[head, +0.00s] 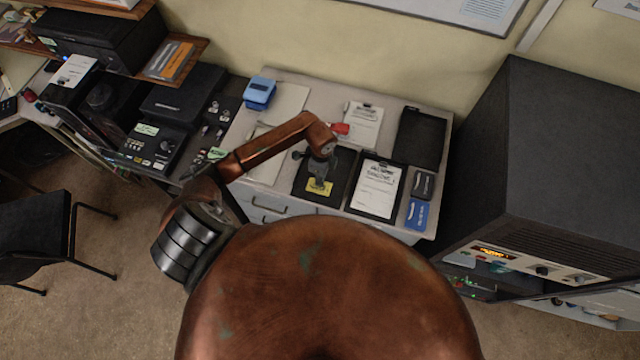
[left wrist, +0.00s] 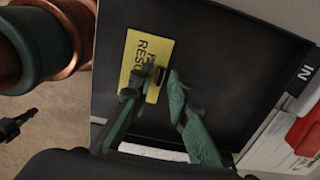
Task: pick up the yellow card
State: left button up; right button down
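The yellow card (head: 317,189) lies in a black tray (head: 304,186) on the light desk, below my left gripper (head: 320,178). In the left wrist view the yellow card (left wrist: 140,58) shows black lettering and a small dark raised piece (left wrist: 159,76) near its edge. The green fingers of my left gripper (left wrist: 156,84) are apart, one on each side of that piece. One finger covers part of the card. I cannot tell whether the fingers touch it. My right gripper is not in view.
To the right of the tray is another tray with a white form (head: 375,190). Beyond lie a clipboard (head: 363,124), a red item (head: 340,129) and an empty black tray (head: 420,137). A blue box (head: 260,92) stands at back left, and a blue item (head: 417,214) at front right.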

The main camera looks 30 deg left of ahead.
pick_arm(q)
jog(key=shift+c, duration=0.5)
grip_shut()
